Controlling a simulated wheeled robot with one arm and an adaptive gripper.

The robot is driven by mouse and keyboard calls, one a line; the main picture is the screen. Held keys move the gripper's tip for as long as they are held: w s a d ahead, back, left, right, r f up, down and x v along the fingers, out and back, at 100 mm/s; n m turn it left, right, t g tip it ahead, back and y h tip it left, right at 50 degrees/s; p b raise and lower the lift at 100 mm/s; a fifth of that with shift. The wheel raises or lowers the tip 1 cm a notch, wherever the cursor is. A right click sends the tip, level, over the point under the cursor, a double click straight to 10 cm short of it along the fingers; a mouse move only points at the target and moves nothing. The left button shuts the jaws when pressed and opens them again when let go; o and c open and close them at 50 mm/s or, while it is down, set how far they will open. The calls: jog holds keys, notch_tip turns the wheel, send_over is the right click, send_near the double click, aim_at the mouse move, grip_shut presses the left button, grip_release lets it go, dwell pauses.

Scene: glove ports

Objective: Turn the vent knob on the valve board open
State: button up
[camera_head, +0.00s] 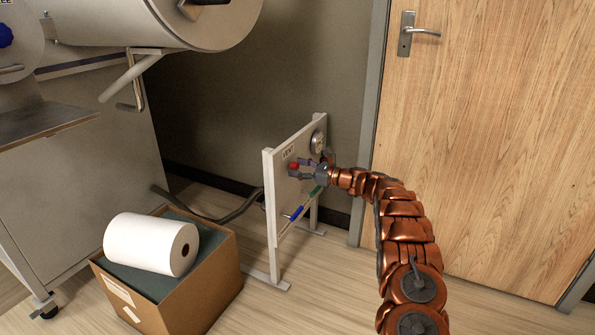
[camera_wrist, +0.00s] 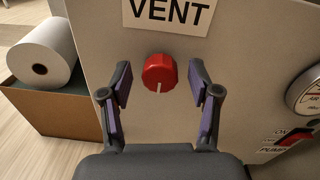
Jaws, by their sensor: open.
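The valve board (camera_head: 283,201) is a white upright panel on a stand in the head view. Its red vent knob (camera_head: 294,166) sits below a VENT label (camera_head: 288,153). In the wrist view the red knob (camera_wrist: 159,72) shows a white pointer mark directed downward, and the VENT label (camera_wrist: 168,12) is above it. My gripper (camera_wrist: 161,90) is open in front of the board, one purple-padded finger on each side of the knob with gaps on both sides. In the head view my gripper (camera_head: 300,168) is at the knob, partly hiding the board.
A round gauge (camera_head: 317,142) and a red pump switch (camera_wrist: 292,137) are right of the knob. Blue and green handles (camera_head: 296,213) are lower on the board. A cardboard box (camera_head: 205,283) with a white roll (camera_head: 150,243) stands at left. A wooden door (camera_head: 480,150) is at right.

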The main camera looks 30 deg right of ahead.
jog(key=shift+w+a, duration=0.15)
jog(key=shift+w, duration=0.1)
jog(key=shift+c, duration=0.3)
jog(key=c, duration=1.1)
